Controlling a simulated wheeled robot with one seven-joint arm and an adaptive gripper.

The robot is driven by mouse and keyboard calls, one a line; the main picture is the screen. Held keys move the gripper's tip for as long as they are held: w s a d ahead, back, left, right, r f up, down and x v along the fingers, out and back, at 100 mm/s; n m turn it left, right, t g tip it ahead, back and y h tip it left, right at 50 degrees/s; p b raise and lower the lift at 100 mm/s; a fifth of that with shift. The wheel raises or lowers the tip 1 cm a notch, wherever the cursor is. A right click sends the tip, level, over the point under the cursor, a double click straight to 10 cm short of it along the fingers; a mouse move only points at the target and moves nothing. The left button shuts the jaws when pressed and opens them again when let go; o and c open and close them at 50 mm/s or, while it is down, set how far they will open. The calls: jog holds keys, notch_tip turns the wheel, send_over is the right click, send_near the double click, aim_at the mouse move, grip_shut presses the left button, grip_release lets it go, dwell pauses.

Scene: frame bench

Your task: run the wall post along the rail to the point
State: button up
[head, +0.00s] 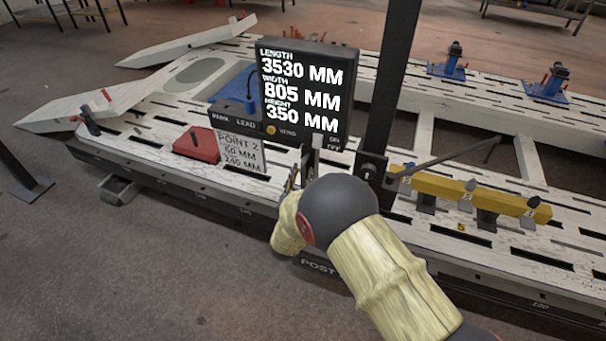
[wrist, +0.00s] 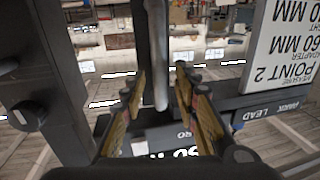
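The wall post (head: 392,75) is a tall dark upright standing at the bench's front edge, with a dark block at its foot. A dark upright that looks like the post (wrist: 58,80) fills the left of the wrist view. My gripper (wrist: 160,88) is open, its two tan-padded fingers apart. A grey upright bar (wrist: 157,45) shows between them, with gaps at both sides; contact cannot be told. In the head view my arm hides most of the gripper. A white card reading "POINT 2" (head: 240,153) stands left of the post; it also shows in the wrist view (wrist: 285,50).
A dark display (head: 302,92) with length, width and height stands just left of the post. A red block (head: 197,144) sits beside the card. A yellow bar with adapters (head: 480,195) lies right of the post. The slotted white bench (head: 150,135) spans the scene.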

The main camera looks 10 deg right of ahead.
jog(key=shift+w+d, duration=0.3)
jog(key=shift+w, duration=0.35)
jog(key=c, duration=0.3)
jog(key=c, duration=0.4)
grip_shut()
